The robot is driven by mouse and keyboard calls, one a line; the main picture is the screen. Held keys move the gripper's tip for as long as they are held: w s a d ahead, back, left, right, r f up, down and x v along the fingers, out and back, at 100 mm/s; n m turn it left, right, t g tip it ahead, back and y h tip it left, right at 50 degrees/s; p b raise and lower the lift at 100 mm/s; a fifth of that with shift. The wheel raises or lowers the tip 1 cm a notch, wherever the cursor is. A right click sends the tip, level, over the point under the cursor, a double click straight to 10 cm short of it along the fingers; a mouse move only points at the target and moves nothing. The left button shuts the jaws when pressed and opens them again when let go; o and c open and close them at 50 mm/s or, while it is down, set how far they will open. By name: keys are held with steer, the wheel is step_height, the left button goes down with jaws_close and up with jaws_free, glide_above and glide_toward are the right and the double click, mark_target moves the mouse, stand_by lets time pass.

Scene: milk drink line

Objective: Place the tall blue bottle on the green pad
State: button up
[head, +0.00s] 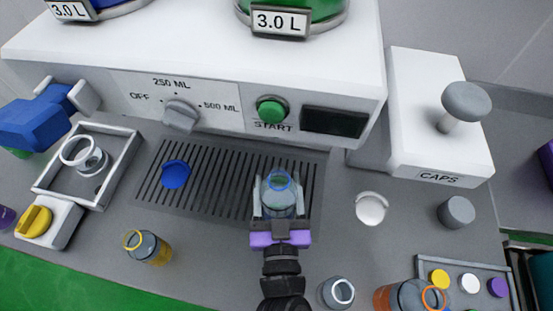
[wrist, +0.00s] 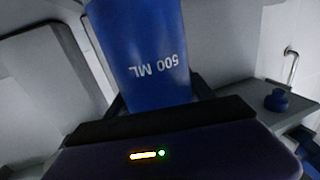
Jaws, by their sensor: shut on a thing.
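The tall blue bottle (wrist: 145,50) fills the upper middle of the wrist view, with "500 ML" reading upside down on it. In the head view the bottle (head: 279,203) is seen from above, with a blue ring at its mouth. My gripper (head: 279,207) is shut around its sides, over the right part of the slotted grey tray. No green pad shows clearly on the tray; the bottle and my gripper cover the spot under them. I cannot tell whether the bottle's base touches anything.
A blue disc (head: 176,174) lies on the slotted tray (head: 225,160). The white machine with a green START button (head: 272,109) stands just behind. A yellow-ringed bottle (head: 148,248) stands front left, a small white-rimmed cup (head: 338,293) front right. A caps box (head: 435,120) is at right.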

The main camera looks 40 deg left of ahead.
steer(key=w+a+f+b, duration=0.1)
steer(key=w+a+f, duration=0.2)
steer(key=w+a, duration=0.2)
steer(key=shift+w+f+b, duration=0.15)
steer(key=shift+f+b, duration=0.1)
steer(key=shift+b, duration=0.1)
steer(key=shift+f, duration=0.1)
steer(key=o, duration=1.3)
